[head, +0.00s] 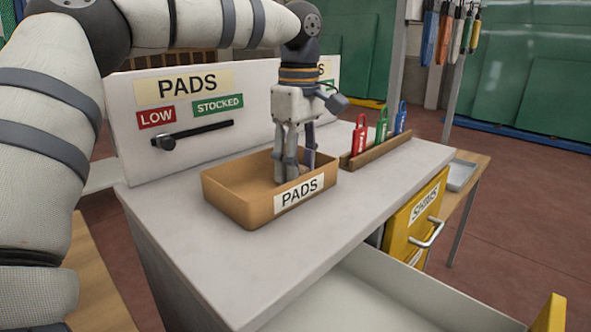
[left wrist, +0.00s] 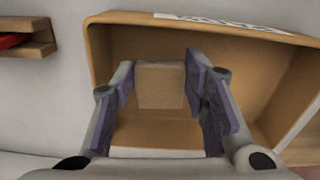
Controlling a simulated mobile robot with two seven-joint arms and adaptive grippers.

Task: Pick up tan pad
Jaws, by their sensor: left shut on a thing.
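The tan pad (left wrist: 161,86) is a small light-brown block inside the cardboard-coloured bin labelled PADS (head: 235,207). In the left wrist view it sits between the two purple-lined fingers of my left gripper (left wrist: 160,92). In the head view my left gripper (head: 292,172) points down into the bin, with its fingertips below the rim, and hides most of the pad. The gripper is shut on the pad. The bin (left wrist: 104,45) shows no other pad in the left wrist view. My right gripper is in neither view.
A white board with a PADS sign and a slider (head: 200,135) stands behind the bin. A wooden rack (head: 380,149) with red, green and blue tags is to the right. A yellow drawer front (head: 413,222) and an open drawer (head: 390,290) are at the front right.

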